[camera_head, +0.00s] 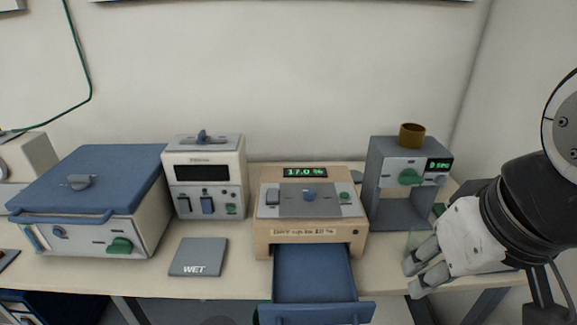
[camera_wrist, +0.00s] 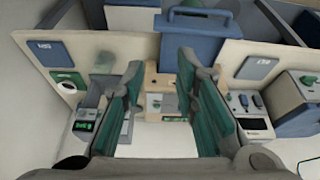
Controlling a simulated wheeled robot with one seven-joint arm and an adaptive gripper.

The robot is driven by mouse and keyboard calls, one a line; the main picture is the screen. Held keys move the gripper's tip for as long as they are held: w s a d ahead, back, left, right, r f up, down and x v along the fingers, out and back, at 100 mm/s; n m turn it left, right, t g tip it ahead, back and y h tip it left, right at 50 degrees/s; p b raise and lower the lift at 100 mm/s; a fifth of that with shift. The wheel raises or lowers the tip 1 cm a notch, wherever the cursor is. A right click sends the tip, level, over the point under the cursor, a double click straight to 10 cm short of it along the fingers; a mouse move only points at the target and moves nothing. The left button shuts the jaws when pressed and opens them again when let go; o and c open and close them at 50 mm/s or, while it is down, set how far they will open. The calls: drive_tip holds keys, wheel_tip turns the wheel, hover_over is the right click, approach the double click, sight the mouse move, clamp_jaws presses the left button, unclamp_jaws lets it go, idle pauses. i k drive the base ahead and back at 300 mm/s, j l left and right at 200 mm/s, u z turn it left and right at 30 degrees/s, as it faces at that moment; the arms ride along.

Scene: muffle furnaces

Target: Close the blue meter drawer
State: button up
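The blue meter drawer (camera_head: 314,274) juts out toward the front from a beige meter (camera_head: 312,228) with a display reading 17.0 %. Its front panel with the pull (camera_head: 316,313) stands past the table edge. The drawer looks empty in the head view. In the wrist view the drawer (camera_wrist: 195,42) lies at the top middle, beyond the fingertips. My gripper (camera_head: 416,276) is at the right of the drawer, apart from it. In the wrist view my gripper (camera_wrist: 163,64) has its two teal fingers spread, with nothing between them.
A grey dispenser (camera_head: 398,178) with a brown cup (camera_head: 412,135) stands right of the meter. A grey WET plate (camera_head: 199,257) lies left of the drawer. A white device (camera_head: 205,175) and a blue-lidded box (camera_head: 95,195) stand further left. Space before the table looks free.

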sight(313, 283)
drive_tip(key=j+z, duration=0.15)
drive_tip(key=j, duration=1.7)
drive_tip(key=k+j, duration=0.15)
drive_tip(key=j, duration=0.25)
drive_tip(key=k+j, duration=0.2)
drive_tip(key=j, duration=0.15)
drive_tip(key=k+j+z, duration=0.1)
drive_tip(key=j, duration=0.3)
drive_tip(key=k, duration=0.05)
